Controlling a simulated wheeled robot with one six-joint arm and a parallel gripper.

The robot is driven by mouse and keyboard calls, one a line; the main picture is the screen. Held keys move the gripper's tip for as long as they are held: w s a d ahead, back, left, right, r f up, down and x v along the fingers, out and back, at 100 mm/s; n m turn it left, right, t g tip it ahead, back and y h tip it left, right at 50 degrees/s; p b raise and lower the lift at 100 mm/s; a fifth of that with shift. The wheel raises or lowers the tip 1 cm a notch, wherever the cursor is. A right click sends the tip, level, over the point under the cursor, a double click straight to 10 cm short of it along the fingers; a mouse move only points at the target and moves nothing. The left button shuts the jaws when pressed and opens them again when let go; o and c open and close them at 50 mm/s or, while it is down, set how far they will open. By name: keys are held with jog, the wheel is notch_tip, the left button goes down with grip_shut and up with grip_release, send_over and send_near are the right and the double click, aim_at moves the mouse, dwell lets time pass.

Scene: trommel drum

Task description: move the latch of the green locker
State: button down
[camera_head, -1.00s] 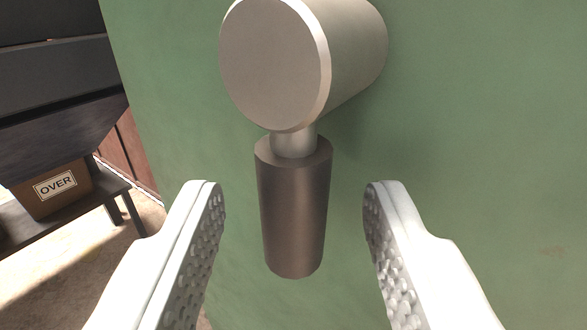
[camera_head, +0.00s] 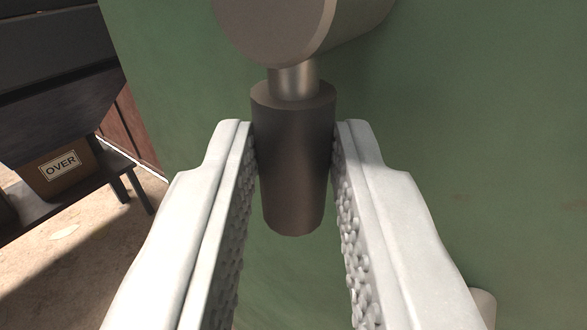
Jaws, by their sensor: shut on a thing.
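The green locker (camera_head: 480,130) fills the middle and right of the view. Its latch has a thick grey metal hub (camera_head: 275,25) at the top, partly cut off by the picture's edge. A dark brown cylindrical latch handle (camera_head: 293,165) hangs straight down from the hub on a short shiny neck. My gripper (camera_head: 294,145) has its two white, bumpy-faced fingers on either side of the handle, shut on its upper and middle part. The handle's lower end shows between the fingers.
At the left, a brown box labelled OVER (camera_head: 60,170) sits on a dark bench (camera_head: 95,195) under dark panels. Pale floor (camera_head: 75,260) lies below. A small pale cylinder (camera_head: 484,305) shows at the bottom right, by the locker.

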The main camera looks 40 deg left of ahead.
jog(key=shift+a+f+m+t, duration=0.15)
jog(key=shift+a+m+t, duration=0.4)
jog(key=shift+m, duration=0.45)
jog(key=shift+a+r+m+t+h, duration=0.65)
jog(key=shift+m+t+h, duration=0.95)
jog(key=shift+m, duration=2.1)
jog(key=shift+a+r+m+t+h, duration=0.45)
jog(key=shift+a+m+t+h, duration=0.75)
jog(key=shift+m, duration=2.5)
jog(key=shift+a+r+m+t+h, duration=0.5)
jog(key=shift+m+t+h, duration=1.45)
jog(key=shift+m, duration=1.75)
jog(key=shift+d+r+m+g+h, duration=0.15)
jog(key=shift+m+g+h, duration=0.2)
jog(key=shift+h, duration=0.2)
jog(key=c, duration=1.3)
grip_release()
jog(key=shift+o, duration=0.2)
jog(key=v, duration=1.7)
jog(key=shift+s, duration=0.2)
